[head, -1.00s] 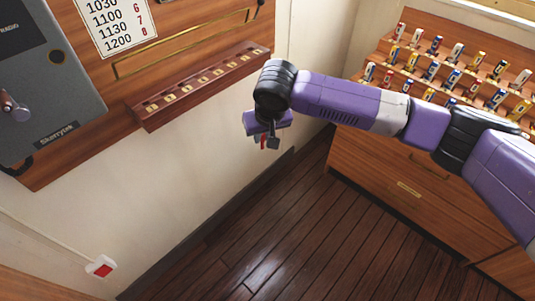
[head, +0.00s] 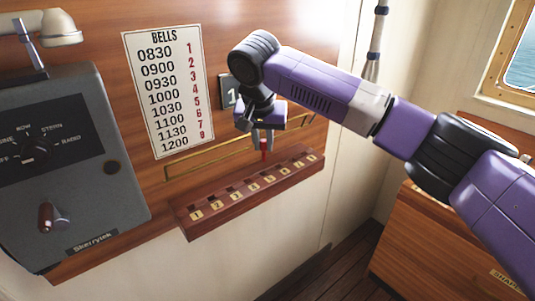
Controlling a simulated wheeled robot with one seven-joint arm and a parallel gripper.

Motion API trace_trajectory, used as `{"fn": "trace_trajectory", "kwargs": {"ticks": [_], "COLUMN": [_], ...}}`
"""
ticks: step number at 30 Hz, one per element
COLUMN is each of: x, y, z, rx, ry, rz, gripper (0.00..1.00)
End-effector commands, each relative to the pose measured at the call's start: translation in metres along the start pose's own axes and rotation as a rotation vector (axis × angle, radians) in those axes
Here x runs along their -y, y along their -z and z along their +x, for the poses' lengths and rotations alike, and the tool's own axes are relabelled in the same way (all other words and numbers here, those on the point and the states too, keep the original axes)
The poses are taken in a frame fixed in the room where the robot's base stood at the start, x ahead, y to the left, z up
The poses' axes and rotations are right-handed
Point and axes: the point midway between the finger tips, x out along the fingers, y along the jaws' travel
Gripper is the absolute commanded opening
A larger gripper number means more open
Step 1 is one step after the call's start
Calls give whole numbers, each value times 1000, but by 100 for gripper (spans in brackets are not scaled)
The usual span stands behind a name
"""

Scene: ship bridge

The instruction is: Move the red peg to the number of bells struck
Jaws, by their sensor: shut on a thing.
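My gripper (head: 263,134) is shut on the red peg (head: 264,150) and points down. The peg hangs upright beneath the fingers, over the middle to right part of the wooden peg rail (head: 187,227). The rail has a row of small dark holes, with pale number tiles along its front. I cannot tell whether the peg's lower end is above a hole or in one. A white BELLS chart (head: 163,93) on the wall lists times from 0830 to 1200 with red numbers.
A dark plaque (head: 228,86) showing a "1" is partly hidden behind my arm. A brass rail (head: 195,160) runs above the peg rail. A grey Skerrytek box (head: 75,190) with a dial and lever stands at left. A wooden cabinet (head: 425,245) is at right.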

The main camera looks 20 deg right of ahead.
Motion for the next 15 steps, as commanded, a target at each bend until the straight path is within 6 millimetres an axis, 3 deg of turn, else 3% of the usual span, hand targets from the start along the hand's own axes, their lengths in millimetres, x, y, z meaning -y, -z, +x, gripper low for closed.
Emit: {"fn": "trace_trajectory", "kwargs": {"ticks": [7,15], "x": [1,0], "y": [0,-6], "z": [0,14], "rx": [0,-1], "ry": [-3,-5], "rz": [6,6], "gripper": [0,0]}}
